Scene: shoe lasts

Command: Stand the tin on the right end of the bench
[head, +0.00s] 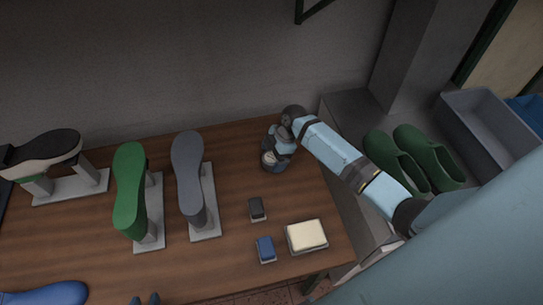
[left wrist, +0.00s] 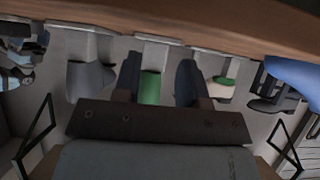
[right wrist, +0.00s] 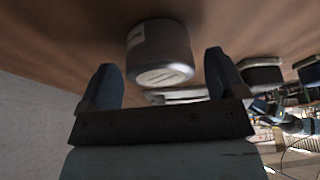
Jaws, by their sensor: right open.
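The tin (head: 270,162) is a dark grey can with a pale label, near the back right of the wooden bench (head: 233,258). In the right wrist view the tin (right wrist: 158,50) appears upright, its metal end facing up. My right gripper (head: 278,145) is open, close above and beside it and partly covering it in the head view. The tin shows between its fingertips; I see no grip. My left gripper (head: 145,299) is at the bottom edge of the head view. In the left wrist view its fingers are apart, with nothing held between them.
A green last (head: 129,190), a grey last (head: 187,165) and a dark-soled last (head: 42,153) stand on the bench. A dark block (head: 257,208), blue block (head: 265,249) and cream block (head: 306,234) lie at front right. Green clogs (head: 428,157) and a grey bin (head: 485,125) are right.

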